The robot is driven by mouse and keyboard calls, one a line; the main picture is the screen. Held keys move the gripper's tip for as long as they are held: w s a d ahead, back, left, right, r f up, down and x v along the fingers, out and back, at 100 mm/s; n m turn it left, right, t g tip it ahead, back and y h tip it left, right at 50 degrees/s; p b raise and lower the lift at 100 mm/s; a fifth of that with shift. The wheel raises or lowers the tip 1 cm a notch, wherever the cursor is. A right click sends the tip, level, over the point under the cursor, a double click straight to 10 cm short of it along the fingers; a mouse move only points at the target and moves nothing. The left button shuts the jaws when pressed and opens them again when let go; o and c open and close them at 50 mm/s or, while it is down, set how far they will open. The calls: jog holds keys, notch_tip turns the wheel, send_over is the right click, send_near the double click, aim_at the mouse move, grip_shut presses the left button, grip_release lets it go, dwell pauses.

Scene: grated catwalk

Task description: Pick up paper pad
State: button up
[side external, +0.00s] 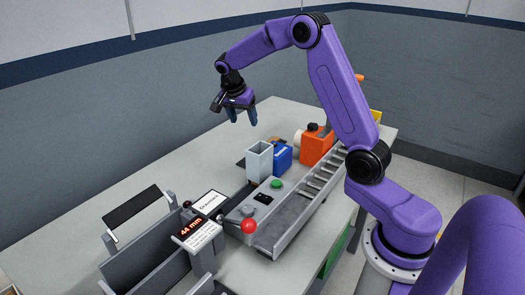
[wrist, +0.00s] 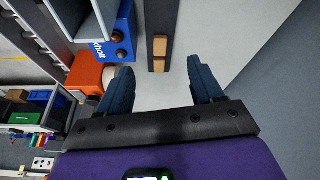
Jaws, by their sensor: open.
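A flat white pad with dark lettering (side external: 209,203), which looks like the paper pad, lies on the table by the red "44 mm" display in the side view. I cannot make it out in the wrist view. My gripper (side external: 241,115) is raised well above the table, beyond the pad and to its right in the side view. Its two blue fingers point down, apart and empty. In the wrist view my gripper (wrist: 160,78) is open, with bare table between the fingers.
The red display (side external: 192,227) stands beside the pad. A roller conveyor (side external: 318,182) runs nearby. The table's far left is mostly clear.

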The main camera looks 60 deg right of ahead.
jog(key=d+f, duration=0.3)
jog(key=f, duration=0.1)
jog(key=d+f+m, duration=0.1)
jog(key=d+f, duration=0.2)
jog(key=f, duration=0.1)
jog(key=d+f+m, duration=0.1)
jog(key=d+f, duration=0.2)
jog(key=f, duration=0.1)
jog(key=shift+w, duration=0.35)
jog(key=shift+d+x, duration=0.2)
jog(key=shift+x, duration=1.1)
jog(key=shift+d+x, duration=0.15)
jog(key=shift+x, duration=1.15)
jog(key=shift+r, duration=0.15)
jog(key=c, duration=1.1)
